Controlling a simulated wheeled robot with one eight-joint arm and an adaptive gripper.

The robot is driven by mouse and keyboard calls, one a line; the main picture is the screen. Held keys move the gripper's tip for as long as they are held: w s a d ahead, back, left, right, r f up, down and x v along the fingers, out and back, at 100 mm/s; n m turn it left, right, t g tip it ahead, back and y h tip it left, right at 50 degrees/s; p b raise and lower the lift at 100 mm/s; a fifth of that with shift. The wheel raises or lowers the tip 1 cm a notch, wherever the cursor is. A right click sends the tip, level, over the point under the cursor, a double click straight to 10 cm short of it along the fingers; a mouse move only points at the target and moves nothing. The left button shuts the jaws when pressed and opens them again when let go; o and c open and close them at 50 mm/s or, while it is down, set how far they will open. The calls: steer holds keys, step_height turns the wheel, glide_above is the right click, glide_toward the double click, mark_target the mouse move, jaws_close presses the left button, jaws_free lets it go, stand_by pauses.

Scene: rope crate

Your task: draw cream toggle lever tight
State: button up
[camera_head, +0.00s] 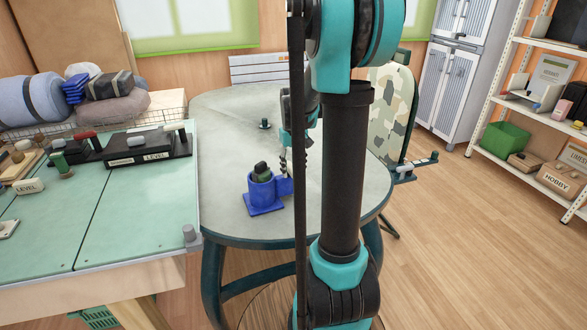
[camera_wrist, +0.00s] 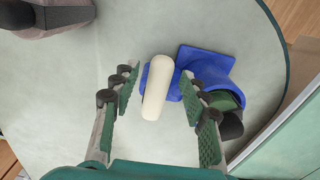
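A cream rounded lever (camera_wrist: 157,88) stands out in the wrist view, over a blue base (camera_wrist: 205,64) on the grey round table. My gripper (camera_wrist: 160,76) is open around it, one green-padded finger on each side, with gaps showing. In the head view, the blue base (camera_head: 264,208) with its blue cup sits near the table's front, and my gripper (camera_head: 284,158) is just behind it, partly hidden by my arm. I cannot make out the cream lever in the head view.
A green and black piece (camera_wrist: 228,110) sits in the blue cup. A small black knob (camera_head: 264,124) is farther back on the table. At left, a green-topped bench (camera_head: 130,220) holds a black rack (camera_head: 150,149) with coloured handles. A camouflage-patterned chair (camera_head: 390,110) stands at right.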

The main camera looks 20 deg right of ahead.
jaws_close()
stand_by(0.4)
steer(key=shift+w+d+n, duration=0.1)
steer(key=shift+d+n, duration=0.5)
steer(key=shift+n, duration=0.7)
steer(key=shift+w+d+n, duration=0.55)
steer(key=shift+n, duration=1.25)
steer(key=shift+w+d+n, duration=0.5)
steer(key=shift+n, duration=1.3)
steer(key=shift+w+d+n, duration=0.55)
steer(key=shift+n, duration=1.25)
